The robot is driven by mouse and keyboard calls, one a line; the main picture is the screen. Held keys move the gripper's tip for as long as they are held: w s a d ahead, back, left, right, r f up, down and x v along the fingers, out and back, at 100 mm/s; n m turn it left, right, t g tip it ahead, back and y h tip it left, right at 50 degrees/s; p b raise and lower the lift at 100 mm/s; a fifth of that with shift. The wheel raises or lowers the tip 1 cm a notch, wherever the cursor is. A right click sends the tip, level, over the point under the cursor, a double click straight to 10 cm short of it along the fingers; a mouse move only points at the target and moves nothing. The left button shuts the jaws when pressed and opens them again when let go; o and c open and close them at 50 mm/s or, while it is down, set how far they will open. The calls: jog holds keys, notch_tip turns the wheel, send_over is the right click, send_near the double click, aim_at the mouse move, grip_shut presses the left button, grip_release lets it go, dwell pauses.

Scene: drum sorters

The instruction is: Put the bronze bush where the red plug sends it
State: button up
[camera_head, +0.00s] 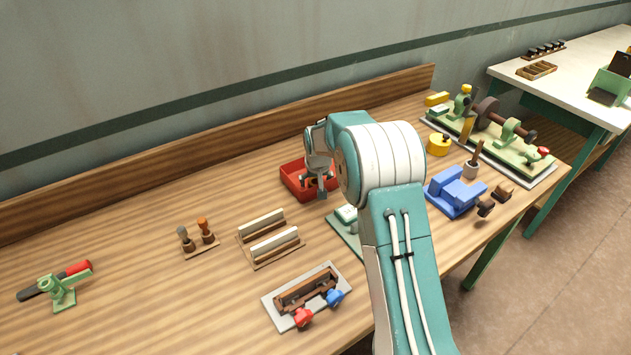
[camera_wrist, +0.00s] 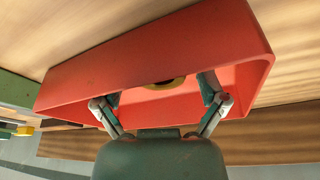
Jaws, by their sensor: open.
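A red open bin (camera_head: 292,178) stands on the wooden bench behind my arm. My gripper (camera_head: 320,188) is open and points down at the bin. In the wrist view, the gripper's two fingers (camera_wrist: 160,93) are spread at the red bin (camera_wrist: 120,62). A bronze-coloured ring, probably the bronze bush (camera_wrist: 165,88), shows between them inside the bin, partly hidden and not gripped. A red piece (camera_head: 302,317), possibly the red plug, sits at the front edge of a grey plate with a brown fixture (camera_head: 305,288). A blue piece (camera_head: 334,297) is beside it.
A rack with two pale bars (camera_head: 262,223) and a stand with two small knobbed tools (camera_head: 207,230) lie left of the bin. A blue vise-like block (camera_head: 455,190) and a green machine (camera_head: 480,130) stand at right. The bench's left middle is mostly clear.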

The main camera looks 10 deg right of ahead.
jog(key=shift+r, duration=0.1)
jog(key=s+f+v, duration=0.1)
jog(key=s+v, duration=0.1)
jog(key=v, duration=0.9)
jog(key=s+v, duration=0.3)
jog(key=v, duration=0.7)
jog(key=s+d+r+t, duration=0.1)
jog(key=s+r, duration=0.2)
jog(key=s, duration=0.7)
jog(key=s+d+r+t, duration=0.1)
jog(key=s+r, duration=0.2)
jog(key=s, duration=0.7)
jog(key=s+f, duration=0.3)
jog(key=s, duration=0.7)
jog(key=shift+s, duration=0.35)
jog(key=shift+a+r, duration=0.1)
